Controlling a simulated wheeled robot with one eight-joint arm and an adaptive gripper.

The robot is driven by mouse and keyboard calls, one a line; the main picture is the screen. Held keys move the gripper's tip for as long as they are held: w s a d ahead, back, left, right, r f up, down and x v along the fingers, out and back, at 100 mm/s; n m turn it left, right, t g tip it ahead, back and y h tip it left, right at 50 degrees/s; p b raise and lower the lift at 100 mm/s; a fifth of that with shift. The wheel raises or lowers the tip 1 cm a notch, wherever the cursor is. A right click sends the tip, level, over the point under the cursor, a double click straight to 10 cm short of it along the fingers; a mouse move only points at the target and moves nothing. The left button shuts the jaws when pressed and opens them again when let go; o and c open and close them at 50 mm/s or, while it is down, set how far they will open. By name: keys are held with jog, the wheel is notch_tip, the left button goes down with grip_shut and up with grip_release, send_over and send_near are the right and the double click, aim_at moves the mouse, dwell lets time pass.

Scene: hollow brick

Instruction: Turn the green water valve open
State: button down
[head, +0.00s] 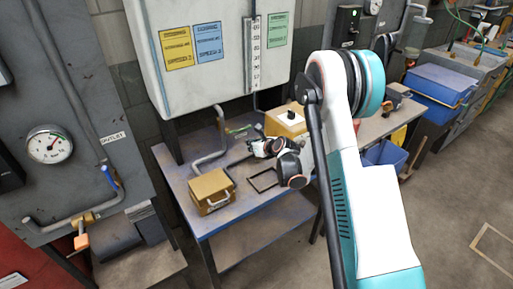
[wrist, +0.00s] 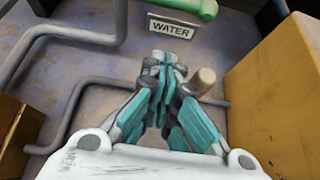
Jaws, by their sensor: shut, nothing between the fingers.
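The green valve handle (wrist: 198,8) shows at the top edge of the wrist view, just above a white WATER label, and is cut off by the frame. The fingertips appear apart from the green handle. In the head view my gripper (head: 262,148) is small and partly hidden by my wrist.
Grey pipes (wrist: 75,100) run at the left of the wrist view. A tan cylindrical piece (wrist: 204,77) sits right of my fingers, and a yellow box (wrist: 275,95) stands at the right. A brass-coloured box (head: 211,190) stands on the blue-edged table (head: 262,207).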

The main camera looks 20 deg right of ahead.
jog(key=r, duration=0.1)
jog(key=w+r, duration=0.1)
jog(key=r, duration=0.1)
jog(key=shift+w+a+r, duration=0.2)
jog(key=shift+w+r, duration=0.05)
dwell(0.4)
